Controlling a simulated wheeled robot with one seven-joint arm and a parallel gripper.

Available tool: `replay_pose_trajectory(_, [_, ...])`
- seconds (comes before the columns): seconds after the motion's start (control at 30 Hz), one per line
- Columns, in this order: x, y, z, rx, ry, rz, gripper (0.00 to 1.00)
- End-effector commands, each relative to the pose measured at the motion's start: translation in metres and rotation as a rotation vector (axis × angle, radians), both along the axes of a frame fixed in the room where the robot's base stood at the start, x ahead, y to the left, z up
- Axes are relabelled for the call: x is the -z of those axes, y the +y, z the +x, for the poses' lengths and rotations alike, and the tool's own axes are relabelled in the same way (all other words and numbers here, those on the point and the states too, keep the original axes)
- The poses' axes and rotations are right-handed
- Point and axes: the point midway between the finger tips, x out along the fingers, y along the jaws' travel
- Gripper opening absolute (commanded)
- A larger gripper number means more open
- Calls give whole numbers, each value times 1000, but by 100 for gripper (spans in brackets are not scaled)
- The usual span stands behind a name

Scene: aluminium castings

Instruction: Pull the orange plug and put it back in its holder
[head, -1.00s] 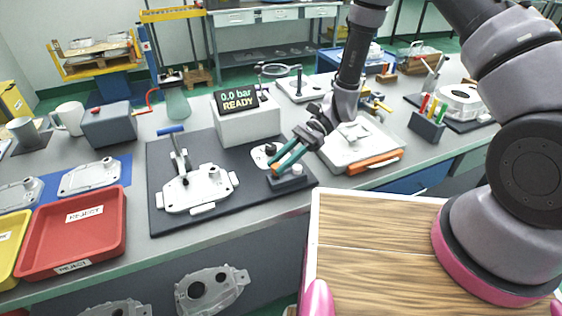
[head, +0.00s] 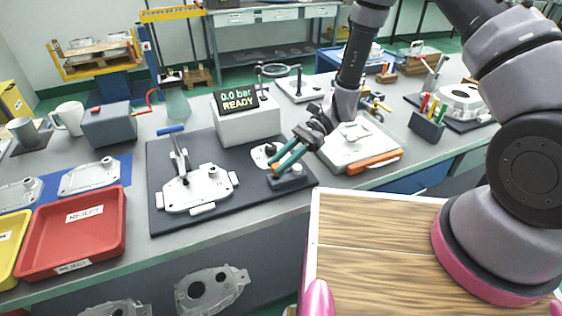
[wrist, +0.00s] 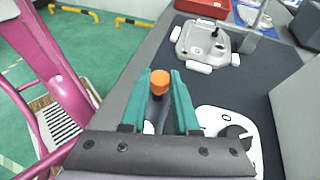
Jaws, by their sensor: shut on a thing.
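The orange plug (wrist: 160,82) sits between the teal fingers of my gripper (wrist: 159,100) in the wrist view, its rounded orange end up. In the head view, my gripper (head: 285,160) reaches down from the right, shut on the orange plug (head: 276,170). The plug is right over the small grey holder block (head: 291,182) at the front right of the dark mat; whether its lower end is inside the block is hidden. The grey casting (head: 199,189) lies on the mat to the left, clear of my gripper, with a blue-handled clamp (head: 180,155) at it.
A box with a display reading "0.0 bar READY" (head: 240,103) stands behind. A white plate with a dark knob (wrist: 228,128) is beside my gripper. A red reject tray (head: 75,235) is at left.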

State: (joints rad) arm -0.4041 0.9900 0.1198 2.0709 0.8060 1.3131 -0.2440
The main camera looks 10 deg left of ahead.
Motion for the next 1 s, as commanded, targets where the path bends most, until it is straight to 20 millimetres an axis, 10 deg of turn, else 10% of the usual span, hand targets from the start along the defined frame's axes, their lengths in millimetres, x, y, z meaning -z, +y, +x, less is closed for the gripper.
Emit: replay_pose_trajectory(1.0, [22, 0, 0, 0, 0, 0, 0])
